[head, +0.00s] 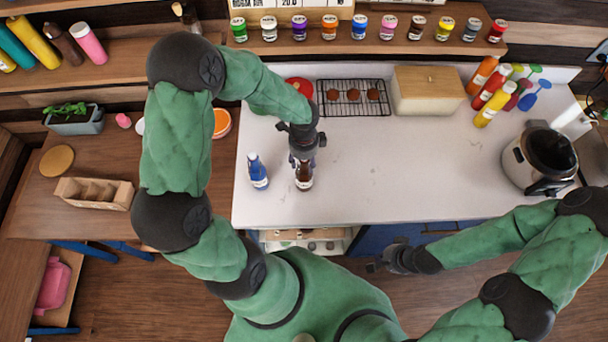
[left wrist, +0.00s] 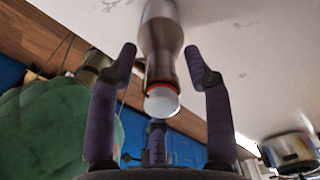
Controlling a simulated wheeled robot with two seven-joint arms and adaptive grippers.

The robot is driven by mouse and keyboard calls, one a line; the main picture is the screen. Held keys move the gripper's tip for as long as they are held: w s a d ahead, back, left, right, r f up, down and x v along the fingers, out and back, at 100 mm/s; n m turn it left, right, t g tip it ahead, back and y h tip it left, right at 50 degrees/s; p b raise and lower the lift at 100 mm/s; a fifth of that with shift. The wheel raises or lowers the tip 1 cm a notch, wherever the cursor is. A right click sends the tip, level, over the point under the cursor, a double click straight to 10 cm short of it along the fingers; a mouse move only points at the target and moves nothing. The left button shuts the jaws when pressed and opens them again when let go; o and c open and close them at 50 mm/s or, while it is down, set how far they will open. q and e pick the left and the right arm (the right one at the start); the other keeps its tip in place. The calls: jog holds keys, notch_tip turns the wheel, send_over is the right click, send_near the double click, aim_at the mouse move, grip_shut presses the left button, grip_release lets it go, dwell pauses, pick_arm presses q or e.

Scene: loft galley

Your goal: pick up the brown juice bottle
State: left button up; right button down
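The brown juice bottle (head: 304,178) stands upright near the front edge of the white counter, with a pale label at its lower part. My left gripper (head: 303,158) is right above it and hides its top in the head view. The fingers are spread, with a gap on both sides of the bottle. My right gripper (head: 384,261) is low in front of the counter, away from the bottle; its fingers are too small to read.
A blue bottle (head: 258,172) stands close to the left of the brown one. Behind are a black rack (head: 352,111), a bread box (head: 428,91) and several sauce bottles (head: 485,82). A cooker (head: 538,160) stands at the right. The counter's middle (head: 400,160) is clear.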

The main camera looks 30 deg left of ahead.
pick_arm(q)
grip_shut()
jog(key=shift+w+r, duration=0.1)
